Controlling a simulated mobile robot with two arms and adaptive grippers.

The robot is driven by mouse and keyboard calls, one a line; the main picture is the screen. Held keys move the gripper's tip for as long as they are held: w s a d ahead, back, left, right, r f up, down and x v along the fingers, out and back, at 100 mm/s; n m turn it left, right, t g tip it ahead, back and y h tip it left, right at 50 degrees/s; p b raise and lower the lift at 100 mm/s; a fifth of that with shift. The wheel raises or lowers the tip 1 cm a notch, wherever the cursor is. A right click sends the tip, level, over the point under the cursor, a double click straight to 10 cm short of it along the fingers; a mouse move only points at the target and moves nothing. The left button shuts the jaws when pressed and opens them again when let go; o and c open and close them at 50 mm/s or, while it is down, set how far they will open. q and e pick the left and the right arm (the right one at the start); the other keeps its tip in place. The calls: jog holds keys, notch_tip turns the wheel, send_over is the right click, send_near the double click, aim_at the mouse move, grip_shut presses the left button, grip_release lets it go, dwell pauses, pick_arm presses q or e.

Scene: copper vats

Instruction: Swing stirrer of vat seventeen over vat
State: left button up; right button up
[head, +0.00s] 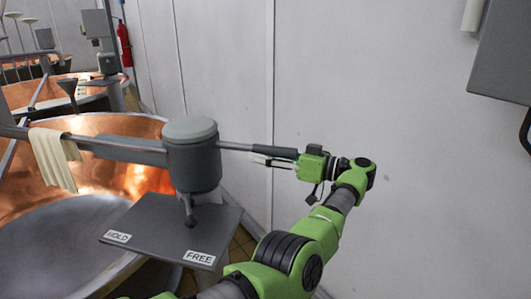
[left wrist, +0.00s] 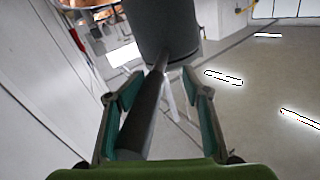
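The stirrer's grey hub (head: 192,155) stands in the middle of the head view, above a dark plate (head: 165,222) labelled HOLD and FREE. A small lever (head: 190,212) points down under the hub; I cannot tell its exact setting. The stirrer bar (head: 110,146) runs left from the hub, across the copper vat (head: 115,125). Its dark handle (left wrist: 143,115) runs right, towards my left gripper (head: 265,159). In the left wrist view the handle lies between the open fingers, closer to the left finger, with a gap on the right. The vat's number is not readable. My right gripper is out of view.
A pale cloth (head: 54,157) hangs over the bar. More copper vats (head: 55,92) stand behind at left. A fire extinguisher (head: 124,44) hangs on the pale wall (head: 370,80). A grey box (head: 505,50) is at upper right. Open floor (left wrist: 265,90) shows in the wrist view.

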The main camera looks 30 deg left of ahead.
pick_arm(q)
jog(key=shift+s+d+r+n+g, duration=0.1)
jog(key=shift+s+r+n+g, duration=0.2)
jog(key=shift+s+r, duration=0.3)
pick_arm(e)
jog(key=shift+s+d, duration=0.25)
pick_arm(q)
jog(key=shift+r, duration=0.1)
notch_tip(320, 180, up, 10)
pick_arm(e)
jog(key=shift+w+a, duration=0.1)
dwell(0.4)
pick_arm(q)
jog(key=shift+s, duration=0.1)
